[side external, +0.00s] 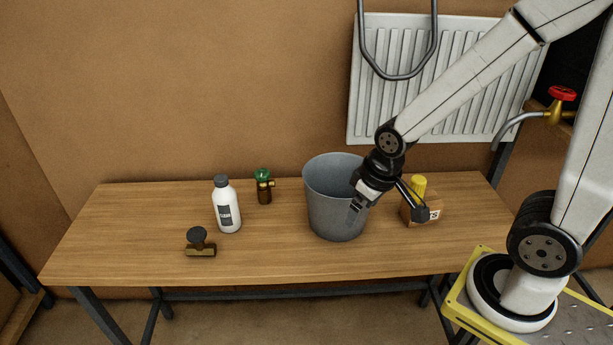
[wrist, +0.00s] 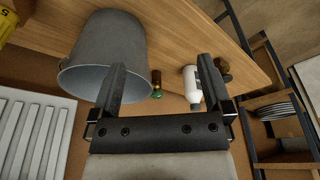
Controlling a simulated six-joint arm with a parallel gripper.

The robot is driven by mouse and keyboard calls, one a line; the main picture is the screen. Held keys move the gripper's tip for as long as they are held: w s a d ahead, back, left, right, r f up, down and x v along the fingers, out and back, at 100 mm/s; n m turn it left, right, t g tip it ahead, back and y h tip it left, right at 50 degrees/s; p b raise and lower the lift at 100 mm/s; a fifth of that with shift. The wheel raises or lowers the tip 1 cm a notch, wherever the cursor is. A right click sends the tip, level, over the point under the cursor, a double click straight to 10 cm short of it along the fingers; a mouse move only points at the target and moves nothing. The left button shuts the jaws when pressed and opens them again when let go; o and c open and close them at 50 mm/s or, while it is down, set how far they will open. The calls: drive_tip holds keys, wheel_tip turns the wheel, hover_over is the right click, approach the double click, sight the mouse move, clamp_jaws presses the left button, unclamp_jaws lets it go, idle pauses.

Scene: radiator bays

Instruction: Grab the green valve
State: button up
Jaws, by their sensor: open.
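The green valve (side external: 263,186) stands on the wooden table, left of the bucket and near the back edge. It has a green knob on a brass body. My gripper (side external: 355,208) is in front of the bucket in the side view, well to the right of the valve. In the wrist view my gripper (wrist: 162,75) has its two fingers apart with nothing between them.
A white bottle (side external: 228,212) and a dark-knobbed brass valve (side external: 200,246) are to the left. A cardboard box (side external: 412,214) with a yellow item is at right. The table's left end is clear.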

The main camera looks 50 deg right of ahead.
drive_tip(key=shift+w+v, duration=0.5)
drive_tip(key=shift+v, duration=1.8)
drive_tip(key=m+t+h, duration=0.5)
drive_tip(key=t, duration=0.5)
hover_over(265, 179)
drive_tip(key=s+a, duration=0.2)
drive_tip(key=s, duration=0.3)
wheel_tip(265, 179, down, 17)
drive_tip(key=shift+d+h, duration=0.2)
drive_tip(key=shift+h, duration=0.2)
drive_tip(key=shift+w+f, duration=0.15)
drive_tip(key=shift+x, duration=1.25)
drive_tip(key=shift+x, duration=2.6)
